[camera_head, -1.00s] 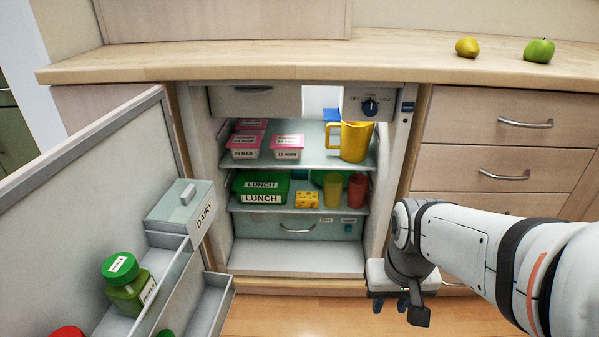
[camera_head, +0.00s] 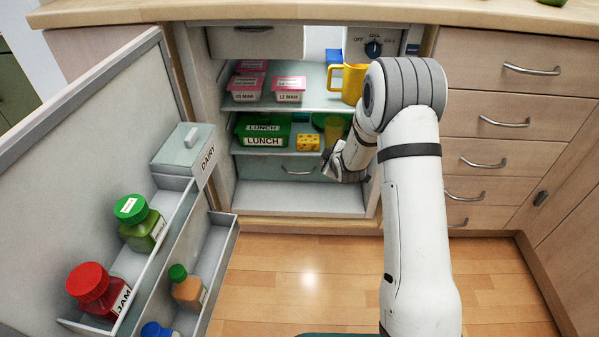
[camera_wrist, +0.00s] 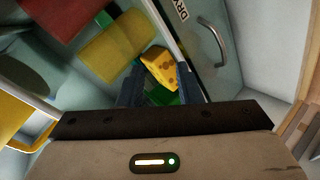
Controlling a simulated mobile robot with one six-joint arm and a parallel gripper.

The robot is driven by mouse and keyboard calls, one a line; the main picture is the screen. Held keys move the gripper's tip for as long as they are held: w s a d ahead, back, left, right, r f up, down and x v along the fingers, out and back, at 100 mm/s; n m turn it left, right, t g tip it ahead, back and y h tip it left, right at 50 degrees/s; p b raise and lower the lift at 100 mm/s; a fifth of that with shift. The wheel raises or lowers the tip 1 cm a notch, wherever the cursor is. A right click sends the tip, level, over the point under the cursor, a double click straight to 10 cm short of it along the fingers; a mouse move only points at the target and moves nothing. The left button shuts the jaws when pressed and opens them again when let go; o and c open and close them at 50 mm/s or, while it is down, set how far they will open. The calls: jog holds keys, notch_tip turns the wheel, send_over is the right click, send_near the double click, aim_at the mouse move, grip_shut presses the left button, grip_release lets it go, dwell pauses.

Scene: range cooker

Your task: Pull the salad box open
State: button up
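The salad box (camera_head: 290,165) is the pale grey-green drawer under the lower shelf of the open fridge. It looks shut, with a metal bar handle (camera_head: 298,171) on its front. In the wrist view its front (camera_wrist: 200,62) runs at a slant, with the handle (camera_wrist: 215,42) at upper right and a "DRY" label. My gripper (camera_head: 331,167) is inside the fridge opening, just right of the handle. In the wrist view my gripper (camera_wrist: 158,88) has its two dark fingers apart with nothing held. The handle lies beyond and right of the fingers, not between them.
The lower shelf above holds a green lunch box (camera_head: 263,140), a cheese block (camera_head: 308,142) and cups. A yellow jug (camera_head: 352,82) stands above. The open fridge door (camera_head: 80,130) with jars stands at left. The floor in front is clear.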

jog(key=w+a+f+n+t+y, duration=0.25)
jog(key=a+f+n, duration=0.25)
jog(key=f, duration=0.4)
jog(key=n+t+y+p, duration=0.1)
jog(key=n+t+y, duration=0.2)
jog(key=n, duration=0.1)
send_near(300, 174)
jog(key=x, duration=0.3)
jog(key=shift+f+h, duration=0.25)
jog(key=shift+t, duration=0.25)
jog(key=b+x, duration=0.1)
jog(key=x, duration=0.2)
jog(key=b+x, duration=0.2)
jog(key=x, duration=0.1)
jog(key=shift+w+a+f, duration=0.15)
jog(key=shift+w+a+r, duration=0.2)
jog(key=shift+w+a, duration=0.05)
jog(key=shift+w, duration=0.3)
grip_shut()
